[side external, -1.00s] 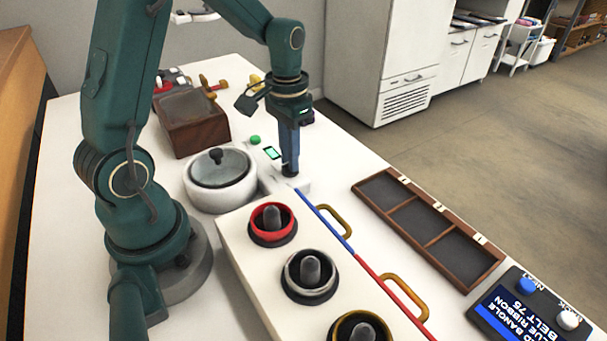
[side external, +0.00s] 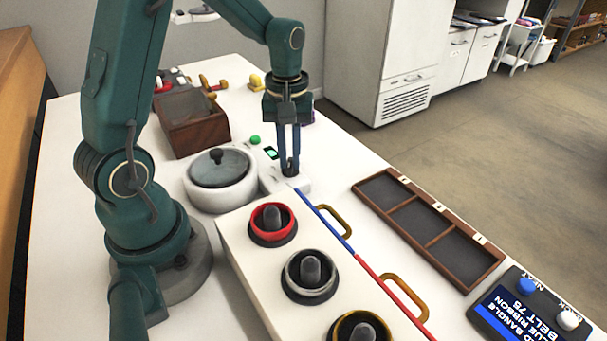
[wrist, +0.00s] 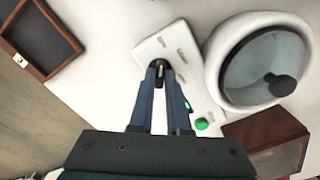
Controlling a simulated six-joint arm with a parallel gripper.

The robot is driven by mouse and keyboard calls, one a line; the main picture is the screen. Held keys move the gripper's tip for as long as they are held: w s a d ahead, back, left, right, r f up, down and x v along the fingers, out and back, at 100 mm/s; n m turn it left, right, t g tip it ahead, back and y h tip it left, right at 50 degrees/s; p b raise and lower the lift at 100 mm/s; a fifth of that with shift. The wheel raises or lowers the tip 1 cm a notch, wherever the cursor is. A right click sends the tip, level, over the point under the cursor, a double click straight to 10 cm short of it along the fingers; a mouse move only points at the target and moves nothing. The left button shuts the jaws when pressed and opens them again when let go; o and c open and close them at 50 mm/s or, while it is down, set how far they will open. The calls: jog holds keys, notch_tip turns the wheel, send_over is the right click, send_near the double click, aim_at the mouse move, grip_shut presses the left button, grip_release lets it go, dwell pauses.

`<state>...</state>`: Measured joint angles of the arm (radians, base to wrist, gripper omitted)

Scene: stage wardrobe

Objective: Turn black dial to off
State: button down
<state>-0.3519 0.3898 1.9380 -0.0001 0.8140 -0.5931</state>
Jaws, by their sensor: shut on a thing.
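The black dial (wrist: 160,69) sits on a white control panel (wrist: 149,50) beside the round white pot. In the wrist view my gripper (wrist: 160,72) points down at the panel with its two fingers on either side of the dial, shut on it. In the side view my gripper (side external: 290,168) is low over the panel (side external: 283,184), and the dial is mostly hidden between the fingertips. Small marks are printed around the dial, too small to read. A green button (side external: 255,140) and a small lit green screen (side external: 271,153) are on the same unit.
The white pot (side external: 221,195) with a glass lid stands close to the panel. A white box with a red-rimmed knob (side external: 272,222) and others is in front. A divided wooden tray (side external: 438,254) lies to the right. A wooden box (side external: 194,136) stands behind the pot.

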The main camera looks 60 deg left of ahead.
aim_at(290, 162)
jog(key=shift+n, duration=0.6)
jog(key=c, duration=0.9)
grip_release()
jog(key=shift+r, duration=2.65)
